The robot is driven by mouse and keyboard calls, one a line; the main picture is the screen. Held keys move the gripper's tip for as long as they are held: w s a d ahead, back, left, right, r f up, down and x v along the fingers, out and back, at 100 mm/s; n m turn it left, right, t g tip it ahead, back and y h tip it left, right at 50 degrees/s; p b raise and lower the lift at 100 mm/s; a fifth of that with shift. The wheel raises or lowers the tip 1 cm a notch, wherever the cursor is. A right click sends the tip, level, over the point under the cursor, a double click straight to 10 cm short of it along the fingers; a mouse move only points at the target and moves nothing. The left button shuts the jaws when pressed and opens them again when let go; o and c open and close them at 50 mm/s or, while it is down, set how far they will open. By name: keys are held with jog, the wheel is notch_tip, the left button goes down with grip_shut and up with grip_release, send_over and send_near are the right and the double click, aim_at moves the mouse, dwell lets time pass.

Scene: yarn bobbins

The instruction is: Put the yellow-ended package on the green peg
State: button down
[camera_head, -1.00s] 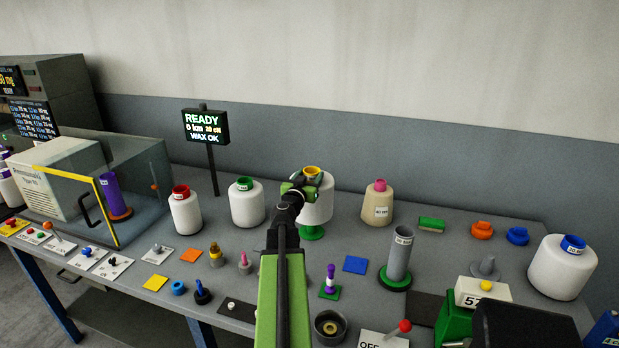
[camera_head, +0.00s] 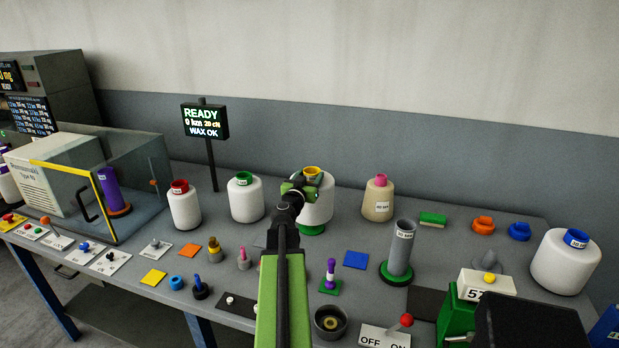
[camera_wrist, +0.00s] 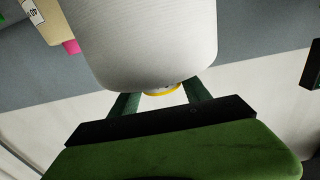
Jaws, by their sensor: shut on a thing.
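The yellow-ended package (camera_head: 318,208) is a white yarn cone with a yellow tube end on top, upright at the middle of the bench. My gripper (camera_head: 303,184) is shut on its yellow end from above. The wrist view shows the white package (camera_wrist: 145,40) and its yellow end (camera_wrist: 163,91) between my two fingers. The green peg's round base (camera_head: 312,230) shows directly under the package. Its upper part is hidden by the package, and I cannot tell whether the package rests on the base.
A green-ended package (camera_head: 246,202) and a red-ended package (camera_head: 184,209) stand to the left. A pink-ended beige cone (camera_head: 378,202) stands to the right. A grey tube (camera_head: 400,255) stands in front of it. A display post (camera_head: 211,165) rises behind left.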

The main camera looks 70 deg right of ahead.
jog(key=shift+f+b, duration=2.6)
jog(key=shift+f, duration=0.45)
jog(key=shift+c, duration=2.2)
grip_release()
jog(key=shift+a, duration=0.15)
